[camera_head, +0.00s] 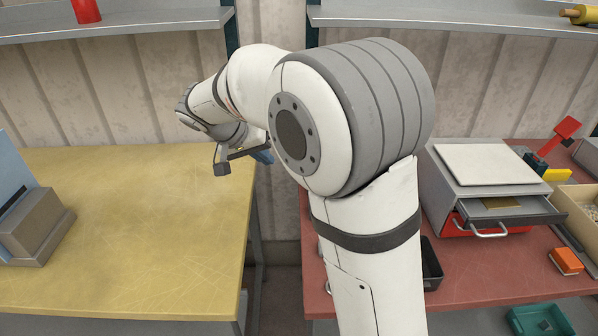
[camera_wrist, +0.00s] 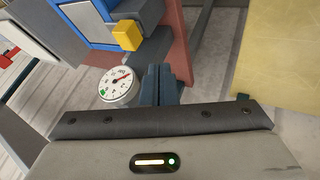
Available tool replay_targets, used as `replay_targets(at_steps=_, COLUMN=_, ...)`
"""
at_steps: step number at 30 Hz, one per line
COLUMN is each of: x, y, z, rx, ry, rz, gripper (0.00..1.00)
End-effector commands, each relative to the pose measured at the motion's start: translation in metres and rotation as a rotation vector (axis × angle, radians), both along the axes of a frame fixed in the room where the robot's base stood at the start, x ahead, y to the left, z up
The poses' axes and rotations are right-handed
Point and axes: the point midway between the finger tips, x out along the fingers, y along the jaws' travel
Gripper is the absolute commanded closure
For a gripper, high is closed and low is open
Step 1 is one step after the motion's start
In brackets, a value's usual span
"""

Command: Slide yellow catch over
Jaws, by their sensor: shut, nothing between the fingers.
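A yellow block (camera_wrist: 127,34), which looks like the catch, sits at the edge of a blue panel (camera_wrist: 90,22) in the wrist view. My gripper (camera_wrist: 160,72) is shut and empty, below and to the right of the yellow block in that view, with a gap between them. In the head view my gripper (camera_head: 263,156) hangs near the gap between the two tables, partly behind my own arm. I cannot make out the catch in the head view; my arm covers much of the middle.
A round dial gauge (camera_wrist: 119,86) stands just left of my fingers. The yellow table (camera_head: 140,230) has a grey block (camera_head: 33,228) at left. The red table (camera_head: 480,270) carries a white-topped box (camera_head: 485,163) with an open drawer. Shelves (camera_head: 110,28) run along the wall.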

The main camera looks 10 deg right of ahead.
Motion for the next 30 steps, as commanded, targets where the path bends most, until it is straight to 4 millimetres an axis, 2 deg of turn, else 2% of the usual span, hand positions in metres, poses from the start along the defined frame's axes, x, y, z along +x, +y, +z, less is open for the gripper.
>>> replay_targets(at_steps=5, x=0.0, y=-0.002, z=-0.001, rx=0.001, ry=0.002, rz=-0.001, gripper=1.0)
replay_targets(at_steps=10, x=0.004, y=-0.011, z=-0.013, rx=-0.001, ry=0.004, rz=-0.002, gripper=1.0)
replay_targets(at_steps=22, x=0.027, y=-0.056, z=-0.079, rx=-0.001, ry=0.007, rz=-0.003, gripper=1.0)
replay_targets(at_steps=27, x=0.022, y=-0.081, z=-0.078, rx=0.002, ry=0.003, rz=-0.004, gripper=1.0)
replay_targets(at_steps=30, x=0.021, y=-0.089, z=-0.079, rx=0.001, ry=0.002, rz=-0.004, gripper=1.0)
